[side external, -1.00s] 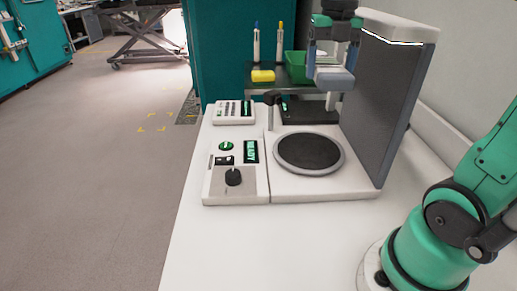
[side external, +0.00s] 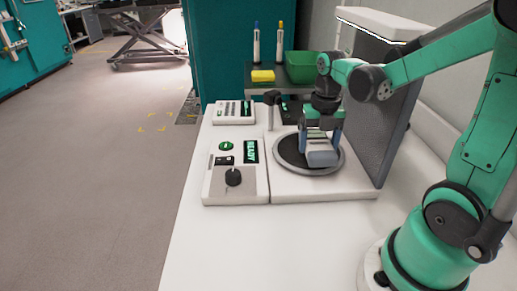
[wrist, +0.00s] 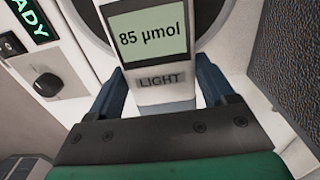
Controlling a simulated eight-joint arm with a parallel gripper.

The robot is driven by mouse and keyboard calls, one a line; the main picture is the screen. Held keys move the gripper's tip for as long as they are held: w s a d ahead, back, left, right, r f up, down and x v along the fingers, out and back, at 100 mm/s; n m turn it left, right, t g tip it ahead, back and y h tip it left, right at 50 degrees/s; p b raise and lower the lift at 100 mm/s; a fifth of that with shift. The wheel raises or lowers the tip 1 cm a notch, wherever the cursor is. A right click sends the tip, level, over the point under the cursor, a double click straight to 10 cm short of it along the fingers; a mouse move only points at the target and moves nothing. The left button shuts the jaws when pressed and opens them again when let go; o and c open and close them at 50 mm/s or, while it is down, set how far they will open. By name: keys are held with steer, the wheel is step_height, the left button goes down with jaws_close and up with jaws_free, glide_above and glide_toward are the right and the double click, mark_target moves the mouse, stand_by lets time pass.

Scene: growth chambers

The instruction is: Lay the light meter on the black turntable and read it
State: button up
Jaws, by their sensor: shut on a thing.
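The light meter (side external: 322,157) is a pale grey block held over the black turntable (side external: 286,152), a dark disc with a grey rim. My gripper (side external: 320,142) points down and is shut on the meter, with a blue-grey finger on each side. In the wrist view the light meter (wrist: 165,80) sits between my gripper's fingers (wrist: 162,98); its screen reads "85 µmol" above the label "LIGHT". I cannot tell whether the meter touches the disc. The meter hides part of the turntable.
A control panel (side external: 215,185) with a black knob and a "READY" display stands left of the turntable. A tall grey panel (side external: 385,120) stands close on the right. Behind are a keypad box (side external: 233,112), a green bin (side external: 306,66) and a yellow block (side external: 263,76).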

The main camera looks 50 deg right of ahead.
steer(key=shift+f, duration=1.8)
steer(key=shift+f, duration=0.1)
steer(key=o, duration=1.4)
steer(key=shift+c, duration=0.2)
